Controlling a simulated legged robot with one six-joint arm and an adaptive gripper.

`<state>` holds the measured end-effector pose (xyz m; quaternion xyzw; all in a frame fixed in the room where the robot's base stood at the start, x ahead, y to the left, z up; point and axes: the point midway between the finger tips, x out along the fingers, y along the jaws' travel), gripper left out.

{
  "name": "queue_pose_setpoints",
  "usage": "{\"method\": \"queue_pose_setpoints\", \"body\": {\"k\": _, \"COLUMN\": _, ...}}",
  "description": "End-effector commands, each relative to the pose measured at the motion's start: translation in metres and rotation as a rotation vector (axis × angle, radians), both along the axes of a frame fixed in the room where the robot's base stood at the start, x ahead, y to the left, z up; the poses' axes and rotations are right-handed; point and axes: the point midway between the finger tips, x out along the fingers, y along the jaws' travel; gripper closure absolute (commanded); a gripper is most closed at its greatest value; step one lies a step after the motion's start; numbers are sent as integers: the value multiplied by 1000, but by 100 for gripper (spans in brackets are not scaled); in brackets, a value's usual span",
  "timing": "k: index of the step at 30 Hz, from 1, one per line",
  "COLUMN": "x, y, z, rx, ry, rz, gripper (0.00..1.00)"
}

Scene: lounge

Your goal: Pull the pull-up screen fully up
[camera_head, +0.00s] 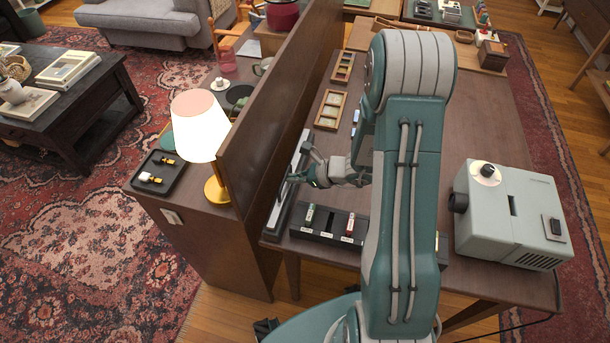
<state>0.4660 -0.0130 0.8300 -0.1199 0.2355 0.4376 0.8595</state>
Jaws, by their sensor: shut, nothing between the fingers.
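What looks like the pull-up screen's housing (277,217) is a long, narrow grey and dark bar. It lies along the left edge of the brown table, beside the wooden partition. No raised screen sheet shows above it. My gripper (296,179) is small in the view and shut, with nothing seen between its fingertips. Its tips are over or right beside the bar's middle; I cannot tell whether they touch it. My teal and grey arm covers the middle of the table.
A black tray (327,238) with small labelled items sits at the table's front, below my gripper. A grey projector (512,218) stands at the right. The tall wooden partition (285,95) bounds the left. A lamp (201,127) stands beyond it. Small framed trays (330,110) lie further back.

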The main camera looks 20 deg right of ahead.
Motion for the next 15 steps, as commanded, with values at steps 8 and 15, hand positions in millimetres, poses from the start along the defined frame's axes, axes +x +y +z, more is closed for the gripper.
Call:
{"method": "queue_pose_setpoints", "body": {"k": 8, "x": 2, "y": 3, "z": -2, "rx": 0, "ry": 0, "rz": 0, "gripper": 100}}
{"method": "queue_pose_setpoints", "body": {"k": 15, "x": 2, "y": 3, "z": 1, "rx": -1, "ry": -1, "rz": 1, "gripper": 100}}
